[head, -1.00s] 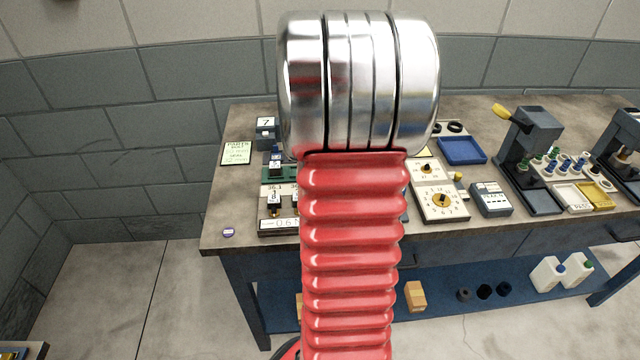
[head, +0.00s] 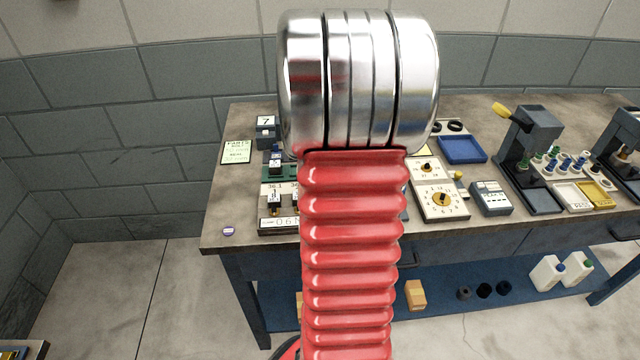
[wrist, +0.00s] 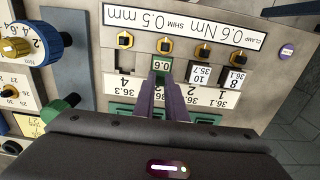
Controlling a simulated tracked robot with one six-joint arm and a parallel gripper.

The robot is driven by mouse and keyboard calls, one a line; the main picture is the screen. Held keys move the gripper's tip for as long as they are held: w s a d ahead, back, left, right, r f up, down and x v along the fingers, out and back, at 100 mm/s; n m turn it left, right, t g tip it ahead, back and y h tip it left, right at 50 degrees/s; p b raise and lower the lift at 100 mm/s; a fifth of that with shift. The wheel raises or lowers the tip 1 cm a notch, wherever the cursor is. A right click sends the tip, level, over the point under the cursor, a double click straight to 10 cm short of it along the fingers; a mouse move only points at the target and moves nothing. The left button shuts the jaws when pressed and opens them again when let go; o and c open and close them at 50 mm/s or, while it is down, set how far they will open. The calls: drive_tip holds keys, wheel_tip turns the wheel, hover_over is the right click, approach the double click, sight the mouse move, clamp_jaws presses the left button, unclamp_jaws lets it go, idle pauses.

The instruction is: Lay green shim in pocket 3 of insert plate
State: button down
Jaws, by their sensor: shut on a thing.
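A small green shim (wrist: 161,63) with a white tag reading 0.6 is at the tips of my gripper (wrist: 163,75) in the wrist view. The two purple fingers are shut on it. The insert plate (wrist: 185,23) lies below, with several black and yellow clamps in a row and numbered labels seen upside down. The shim is over the column between labels 4 and 2, close below a clamp (wrist: 164,45). The fingers cover the label there. I cannot tell whether the shim touches the plate. In the head view my arm hides the gripper; part of the plate (head: 265,225) shows left of it.
Tags reading 8 (wrist: 237,77) and 10 (wrist: 201,75) lie in the columns to the right in the wrist view. A blue dial knob (wrist: 45,42) and a green knob (wrist: 60,108) stand at left. A purple disc (head: 228,231) lies near the bench edge.

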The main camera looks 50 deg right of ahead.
drive_tip(key=shift+f, duration=0.7)
idle(0.4)
drive_tip(key=c, duration=1.7)
unclamp_jaws()
drive_tip(key=c, duration=0.4)
drive_tip(key=shift+r, duration=0.8)
drive_tip(key=shift+r, duration=2.95)
drive_tip(key=shift+w, duration=0.1)
